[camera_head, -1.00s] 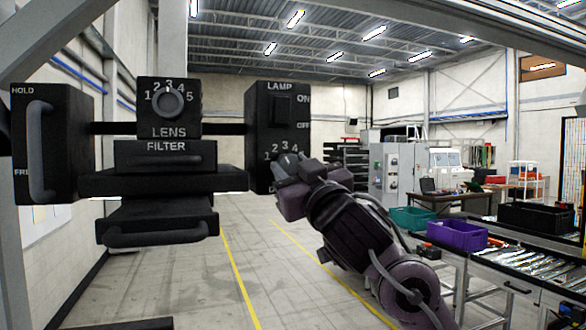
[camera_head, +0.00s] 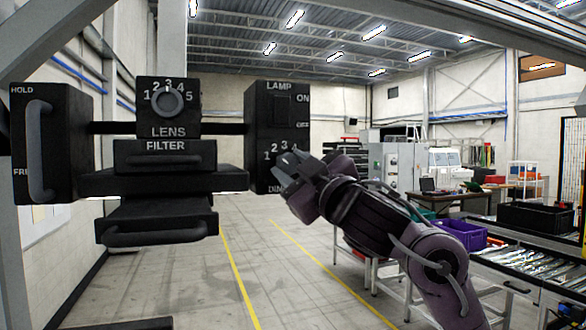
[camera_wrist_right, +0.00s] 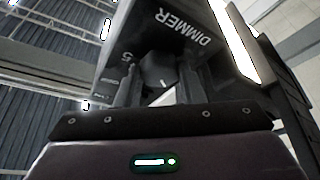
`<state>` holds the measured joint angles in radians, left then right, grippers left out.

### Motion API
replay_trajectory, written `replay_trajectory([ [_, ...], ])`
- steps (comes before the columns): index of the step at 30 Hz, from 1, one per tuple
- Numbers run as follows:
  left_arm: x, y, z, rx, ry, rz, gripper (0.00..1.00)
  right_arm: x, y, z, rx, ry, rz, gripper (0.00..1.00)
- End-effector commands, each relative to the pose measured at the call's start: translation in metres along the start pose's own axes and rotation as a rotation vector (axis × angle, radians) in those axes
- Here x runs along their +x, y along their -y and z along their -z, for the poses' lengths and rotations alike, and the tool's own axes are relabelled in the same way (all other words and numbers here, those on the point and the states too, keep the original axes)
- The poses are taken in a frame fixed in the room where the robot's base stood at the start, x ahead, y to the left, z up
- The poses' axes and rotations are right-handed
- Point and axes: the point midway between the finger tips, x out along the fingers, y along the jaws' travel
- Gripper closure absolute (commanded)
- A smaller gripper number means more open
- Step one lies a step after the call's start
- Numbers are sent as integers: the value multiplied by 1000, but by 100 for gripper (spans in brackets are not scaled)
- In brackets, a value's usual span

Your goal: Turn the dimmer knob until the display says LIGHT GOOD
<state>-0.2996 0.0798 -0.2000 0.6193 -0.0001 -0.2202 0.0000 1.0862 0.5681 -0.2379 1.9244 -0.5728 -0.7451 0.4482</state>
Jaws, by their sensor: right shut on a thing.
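The black lamp box (camera_head: 264,115) hangs right of centre in the head view, with LAMP at the top, ON and OFF marks, and a dimmer scale below. In the right wrist view the DIMMER lettering shows, and the dark dimmer knob (camera_wrist_right: 158,72) with a pale pointer line sits between my fingers. My right gripper (camera_head: 287,168) is at the lower front of the box, shut on the knob; its two fingers also show in the right wrist view (camera_wrist_right: 156,86). The gripper hides the knob in the head view. I see no display reading LIGHT GOOD. My left gripper is not in view.
Left of the lamp box are the lens dial (camera_head: 168,102), the filter drawers (camera_head: 160,182) and the hold box (camera_head: 55,140) with its handle. A purple bin (camera_head: 462,235) and a work table stand at the right. The floor below the fixtures is clear.

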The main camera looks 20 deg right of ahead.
Motion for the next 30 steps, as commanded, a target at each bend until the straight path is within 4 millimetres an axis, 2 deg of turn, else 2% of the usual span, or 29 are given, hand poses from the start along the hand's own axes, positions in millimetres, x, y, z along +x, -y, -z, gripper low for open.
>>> replay_trajectory([
  [10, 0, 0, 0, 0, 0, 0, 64, 0, -1, 0, -129, 1, 53, 88],
  [25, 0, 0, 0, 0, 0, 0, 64, 0, 0, 0, -149, 1, 61, 88],
  [26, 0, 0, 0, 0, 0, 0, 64, 0, 0, 0, -149, 1, 61, 61],
  [30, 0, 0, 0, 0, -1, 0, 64, 0, 0, 0, -148, 1, 61, 43],
])
